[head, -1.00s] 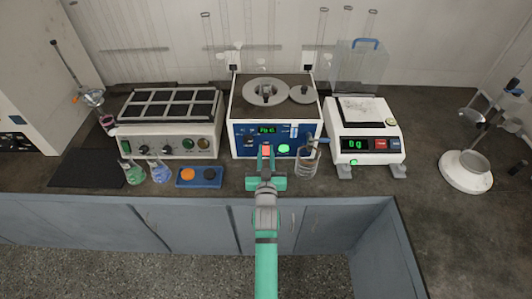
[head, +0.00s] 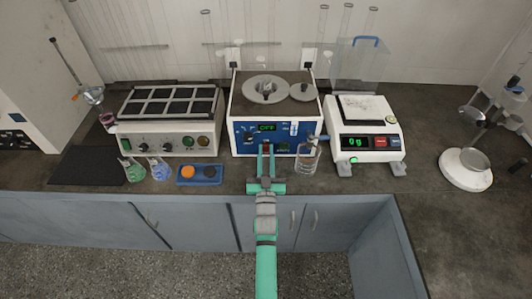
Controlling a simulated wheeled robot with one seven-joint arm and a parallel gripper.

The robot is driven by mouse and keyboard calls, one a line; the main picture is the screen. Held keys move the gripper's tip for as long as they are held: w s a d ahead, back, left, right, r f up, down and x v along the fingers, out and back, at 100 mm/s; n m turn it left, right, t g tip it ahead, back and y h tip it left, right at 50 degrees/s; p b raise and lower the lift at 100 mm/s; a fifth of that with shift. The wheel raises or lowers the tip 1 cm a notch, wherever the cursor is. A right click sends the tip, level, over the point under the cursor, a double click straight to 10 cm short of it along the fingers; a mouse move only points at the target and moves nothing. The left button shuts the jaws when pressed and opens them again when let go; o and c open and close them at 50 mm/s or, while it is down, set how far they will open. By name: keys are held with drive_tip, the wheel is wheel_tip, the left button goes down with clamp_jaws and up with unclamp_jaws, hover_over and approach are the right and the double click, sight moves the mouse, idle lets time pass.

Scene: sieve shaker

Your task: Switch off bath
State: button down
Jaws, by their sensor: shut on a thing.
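The bath (head: 276,84) is the white box with a blue front panel in the middle of the bench in the head view. Its top has a large round lid and a smaller round lid. Its display (head: 267,127) reads OFF in green, and the round lamp (head: 284,147) right of my gripper is dark. My teal gripper (head: 266,148) reaches the lower middle of the panel. Its fingers are closed together around a small switch there, which they mostly hide.
A glass beaker (head: 307,158) stands close right of my gripper. A blue tray (head: 200,182) with an orange and a dark round piece lies to the left, beside two flasks. A balance (head: 366,143) stands right, a block heater (head: 170,140) left.

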drive_tip(key=c, duration=1.6)
unclamp_jaws()
drive_tip(key=shift+o, duration=0.2)
drive_tip(key=v, duration=1.1)
drive_tip(key=shift+w, duration=0.1)
